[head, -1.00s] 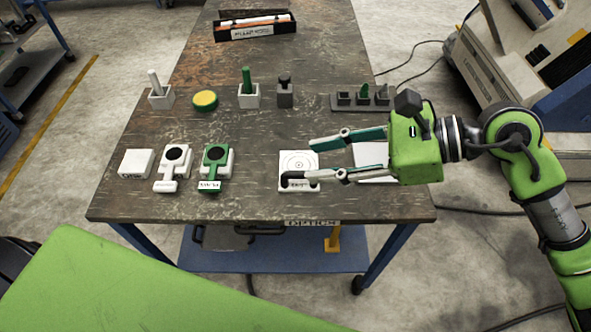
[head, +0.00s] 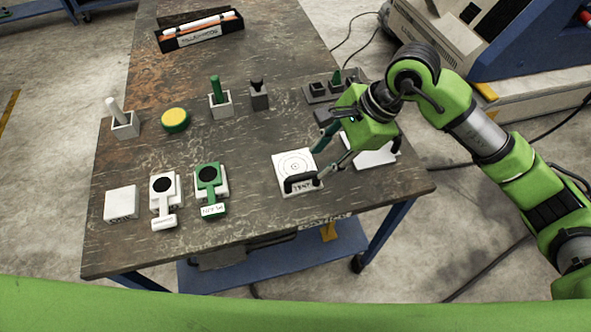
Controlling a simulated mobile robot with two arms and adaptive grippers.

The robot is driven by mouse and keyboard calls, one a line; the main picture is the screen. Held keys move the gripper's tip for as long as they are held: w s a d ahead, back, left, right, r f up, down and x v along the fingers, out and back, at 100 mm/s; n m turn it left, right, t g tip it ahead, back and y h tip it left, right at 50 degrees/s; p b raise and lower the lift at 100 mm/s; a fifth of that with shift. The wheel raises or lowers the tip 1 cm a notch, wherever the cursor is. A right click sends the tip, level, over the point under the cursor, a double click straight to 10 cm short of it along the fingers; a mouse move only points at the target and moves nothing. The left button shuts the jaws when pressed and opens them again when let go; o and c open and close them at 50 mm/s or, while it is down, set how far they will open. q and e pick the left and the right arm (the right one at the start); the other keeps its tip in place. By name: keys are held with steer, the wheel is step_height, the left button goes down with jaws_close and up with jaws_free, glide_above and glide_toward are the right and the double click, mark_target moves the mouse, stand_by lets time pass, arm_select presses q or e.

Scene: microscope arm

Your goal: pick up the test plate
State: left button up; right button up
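The test plate (head: 293,163) is a white square with concentric rings on top, a black handle along its front edge and a small label. It lies flat on the bench, right of the middle. My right gripper (head: 319,164) is open, its two fingers pointing down and left at the plate's right side. One fingertip is close to the right end of the black handle (head: 300,182). I cannot tell whether it touches. Nothing shows between the fingers. My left gripper is not in view.
A white plate (head: 372,156) lies right of the gripper, partly hidden. White and green paddle-shaped parts (head: 164,194) (head: 209,183) and a white block (head: 121,203) sit at left. Behind are a yellow disc (head: 175,119), several holders and a black tray (head: 201,33). The bench (head: 255,215) is bare in front.

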mark_target(306, 175)
steer(key=x, duration=0.3)
steer(key=shift+a, duration=0.1)
steer(key=shift+p+x, duration=0.7)
steer(key=shift+x, duration=0.2)
steer(key=p+x, duration=0.1)
steer(key=x, duration=0.2)
steer(key=shift+a+f+p, duration=0.1)
steer(key=shift+f+p, duration=0.15)
steer(key=shift+p, duration=0.1)
steer(key=shift+a+f, duration=0.2)
steer(key=shift+f, duration=0.25)
steer(key=shift+c, duration=0.5)
steer(key=shift+d, duration=0.1)
jaws_close()
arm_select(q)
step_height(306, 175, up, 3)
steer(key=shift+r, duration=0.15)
arm_select(e)
steer(key=shift+w+r, duration=0.1)
